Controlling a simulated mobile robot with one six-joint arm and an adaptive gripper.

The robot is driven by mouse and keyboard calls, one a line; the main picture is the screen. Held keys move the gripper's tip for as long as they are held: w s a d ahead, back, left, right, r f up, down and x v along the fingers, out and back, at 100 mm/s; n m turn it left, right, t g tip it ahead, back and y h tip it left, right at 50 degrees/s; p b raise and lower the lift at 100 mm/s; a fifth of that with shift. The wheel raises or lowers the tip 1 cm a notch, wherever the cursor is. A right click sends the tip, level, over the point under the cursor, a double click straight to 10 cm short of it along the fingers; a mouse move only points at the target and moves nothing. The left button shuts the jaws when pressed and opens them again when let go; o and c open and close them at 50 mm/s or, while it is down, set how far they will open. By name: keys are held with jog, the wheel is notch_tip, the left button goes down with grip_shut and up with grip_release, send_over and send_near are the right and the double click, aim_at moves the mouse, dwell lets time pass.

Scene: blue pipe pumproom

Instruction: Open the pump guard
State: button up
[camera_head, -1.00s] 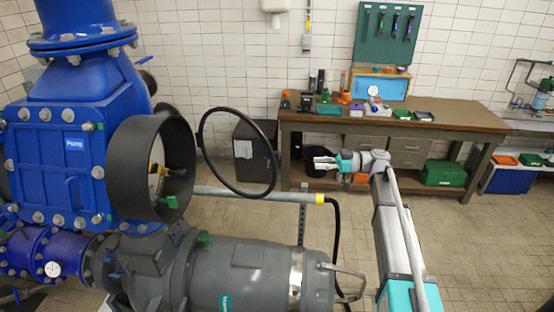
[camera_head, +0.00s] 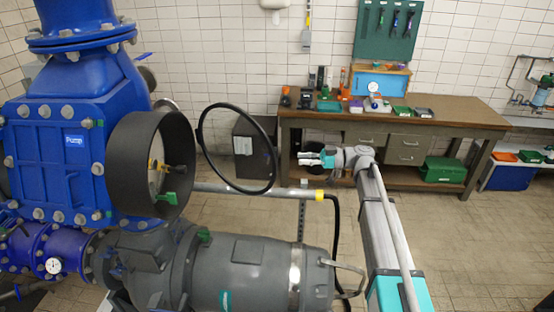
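The pump guard is a black cylindrical housing (camera_head: 128,166) on the front of the blue pump (camera_head: 48,150), with a round black-rimmed clear cover (camera_head: 273,165). The cover stands swung out to the right of the housing, and the housing's mouth is uncovered. Inside the housing I see a gauge face (camera_head: 155,177), a yellow handle and a green handle (camera_head: 166,197). My gripper (camera_head: 304,158) is to the right of the cover, apart from it in the picture, pointing left. It holds nothing that I can see; its fingers are too small to judge their gap.
A grey motor (camera_head: 248,272) and a horizontal grey pipe with a yellow end (camera_head: 319,195) lie below the cover. A workbench (camera_head: 455,118) with several tools stands behind my arm. A dark bin (camera_head: 243,150) shows behind the cover. Tiled floor is clear at right.

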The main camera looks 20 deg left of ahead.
jog(key=x, duration=0.8)
jog(key=shift+s+a, duration=0.15)
jog(key=shift+a, duration=0.25)
jog(key=shift+c, duration=0.3)
grip_shut()
